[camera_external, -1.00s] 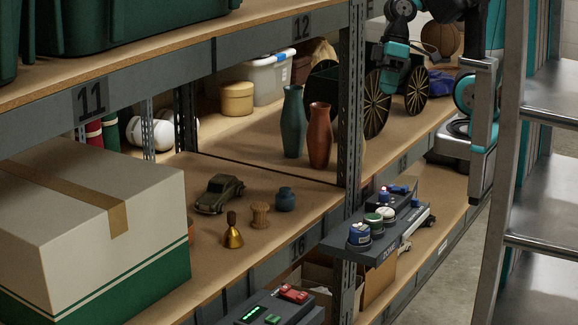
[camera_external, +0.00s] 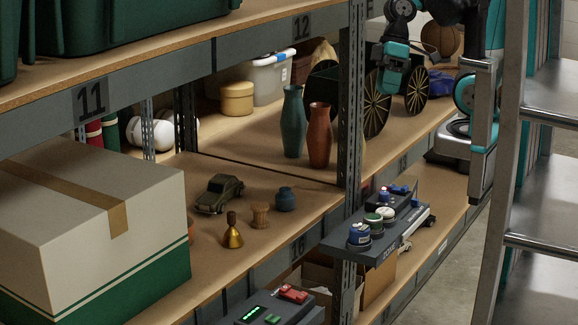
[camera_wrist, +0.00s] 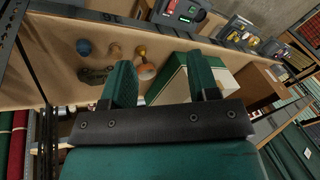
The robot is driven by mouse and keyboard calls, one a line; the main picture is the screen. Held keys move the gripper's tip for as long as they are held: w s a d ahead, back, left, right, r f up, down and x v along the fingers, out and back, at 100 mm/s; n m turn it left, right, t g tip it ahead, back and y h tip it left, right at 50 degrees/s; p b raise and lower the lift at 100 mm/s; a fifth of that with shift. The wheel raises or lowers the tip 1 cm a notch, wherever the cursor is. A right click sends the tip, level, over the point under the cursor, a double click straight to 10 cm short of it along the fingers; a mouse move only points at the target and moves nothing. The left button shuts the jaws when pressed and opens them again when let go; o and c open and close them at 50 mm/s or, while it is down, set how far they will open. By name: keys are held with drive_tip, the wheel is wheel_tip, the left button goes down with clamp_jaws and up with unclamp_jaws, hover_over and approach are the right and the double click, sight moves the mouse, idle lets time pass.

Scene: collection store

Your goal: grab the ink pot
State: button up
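The ink pot (camera_external: 286,199), a small round blue pot with a narrow neck, stands on the lower wooden shelf near its front edge. It also shows in the wrist view (camera_wrist: 84,47), at the upper left. My gripper (camera_wrist: 162,62) is open and empty, with its two teal fingers spread apart. In the external view my gripper (camera_external: 391,80) hangs in front of the spoked wheels at the upper right. It is well apart from the ink pot.
Beside the pot stand a wooden spool (camera_external: 261,215), a brass bell (camera_external: 233,233) and a dark toy car (camera_external: 219,193). A teal vase (camera_external: 293,122) and a brown vase (camera_external: 319,136) stand behind it. A shelf post (camera_external: 350,100) and a metal ladder (camera_external: 505,170) stand to the right.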

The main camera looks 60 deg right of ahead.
drive_tip(key=o, duration=0.5)
drive_tip(key=n+h+b, duration=0.2)
drive_tip(key=n+b, duration=0.3)
drive_tip(key=b, duration=0.4)
approach(286, 188)
drive_tip(key=s+r, duration=0.2)
drive_tip(key=s, duration=0.5)
drive_tip(key=w+f+n, duration=0.1)
drive_tip(key=w+f, duration=0.1)
drive_tip(key=f, duration=0.1)
drive_tip(key=w+a+f+n, duration=0.1)
drive_tip(key=w+f, duration=0.1)
drive_tip(key=f, duration=0.1)
drive_tip(key=w+f+n, duration=0.1)
drive_tip(key=w+f, duration=0.1)
drive_tip(key=f, duration=0.1)
drive_tip(key=shift+w+a+n+h, duration=0.3)
drive_tip(key=shift+w+a+h, duration=0.05)
drive_tip(key=shift+a+h, duration=0.05)
drive_tip(key=f, duration=0.4)
drive_tip(key=shift+w+a, duration=0.1)
drive_tip(key=shift+a, duration=0.15)
drive_tip(key=shift+a+f, duration=0.1)
drive_tip(key=shift+f, duration=0.45)
